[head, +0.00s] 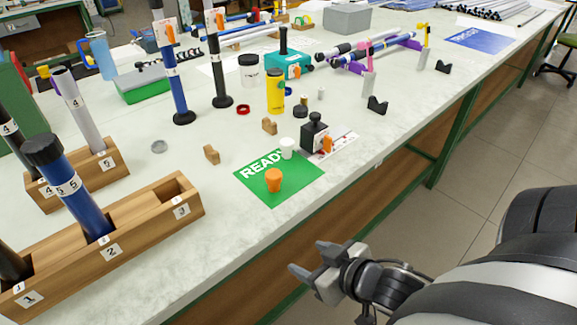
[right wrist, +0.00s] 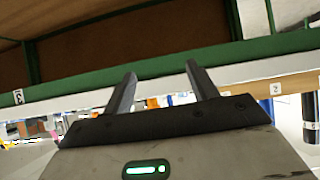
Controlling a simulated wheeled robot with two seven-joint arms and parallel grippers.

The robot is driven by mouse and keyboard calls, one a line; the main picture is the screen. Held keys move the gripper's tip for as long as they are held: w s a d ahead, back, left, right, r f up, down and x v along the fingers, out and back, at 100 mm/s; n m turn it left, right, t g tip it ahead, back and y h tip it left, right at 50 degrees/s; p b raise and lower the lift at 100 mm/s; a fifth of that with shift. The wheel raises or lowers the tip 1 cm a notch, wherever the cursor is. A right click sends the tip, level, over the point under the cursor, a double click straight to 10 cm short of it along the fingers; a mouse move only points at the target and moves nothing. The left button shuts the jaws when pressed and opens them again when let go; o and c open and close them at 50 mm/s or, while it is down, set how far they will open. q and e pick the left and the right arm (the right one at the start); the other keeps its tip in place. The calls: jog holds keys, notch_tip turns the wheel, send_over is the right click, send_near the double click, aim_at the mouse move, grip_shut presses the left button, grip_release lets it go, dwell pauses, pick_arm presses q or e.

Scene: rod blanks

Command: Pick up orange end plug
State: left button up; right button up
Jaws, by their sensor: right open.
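The orange end plug (head: 274,180) stands on the green READY mat (head: 285,195) near the table's front edge. A white plug (head: 287,148) stands behind it on the mat's far edge. My right gripper (head: 308,262) is open and empty, in front of the table edge and apart from the plug. In the right wrist view its two fingers (right wrist: 160,82) are spread with nothing between them, facing the green table frame. My left gripper is not in view.
A wooden rack (head: 150,205) with numbered slots holds rods at the left. A black stamp-like block (head: 314,132) with an orange part stands behind the mat. The table (head: 225,250) is bare in front of the mat.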

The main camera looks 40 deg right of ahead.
jog(key=w+d+r+t, duration=0.1)
jog(key=w+d+r, duration=0.1)
jog(key=d+r, duration=0.45)
jog(key=t, duration=0.1)
send_near(278, 177)
jog(key=b+x, duration=0.2)
jog(key=x, duration=0.2)
jog(key=shift+w+d+f, duration=0.1)
jog(key=shift+w, duration=0.25)
jog(key=shift+x, duration=3.45)
jog(key=c, duration=1)
